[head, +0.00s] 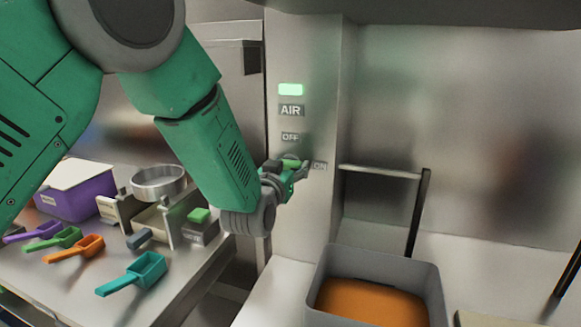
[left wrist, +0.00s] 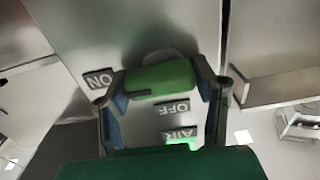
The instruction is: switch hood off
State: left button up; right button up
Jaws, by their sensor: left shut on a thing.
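The hood switch is a green knob (head: 291,161) on the steel panel (head: 305,215), between the "OFF" label (head: 290,137) above it and the "ON" label (head: 320,166) to its right. A lit green lamp (head: 290,89) sits above the "AIR" label (head: 290,110). My left gripper (head: 287,174) is at the knob. In the left wrist view, the green knob (left wrist: 160,79) lies crosswise between the two fingers, which are shut on its ends. Its dark mark is at the end towards the "ON" label (left wrist: 98,78). My right gripper is out of view.
A grey bin (head: 378,262) with orange contents stands below right of the panel. A metal rail (head: 380,172) is to the right. The counter at left holds several coloured scoops (head: 133,274), a purple box (head: 78,197) and a metal bowl (head: 158,183).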

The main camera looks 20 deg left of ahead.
pick_arm(q)
jog(key=shift+d, duration=0.3)
jog(key=shift+a, duration=0.45)
jog(key=shift+d+n+b, duration=0.2)
jog(key=shift+n+b, duration=0.15)
jog(key=shift+n, duration=0.75)
jog(key=n+b, duration=0.1)
jog(key=n, duration=0.2)
jog(key=shift+a+f+n, duration=0.1)
jog(key=shift+a+n, duration=0.05)
jog(key=shift+n, duration=0.15)
jog(key=n+b, duration=0.1)
jog(key=n, duration=0.2)
jog(key=shift+n+b, duration=0.3)
jog(key=shift+b, duration=0.1)
jog(key=n+b, duration=0.2)
jog(key=n, duration=0.2)
jog(key=shift+a+f, duration=0.1)
jog(key=shift+a, duration=0.05)
jog(key=shift+n+b, duration=1.45)
jog(key=shift+n, duration=0.85)
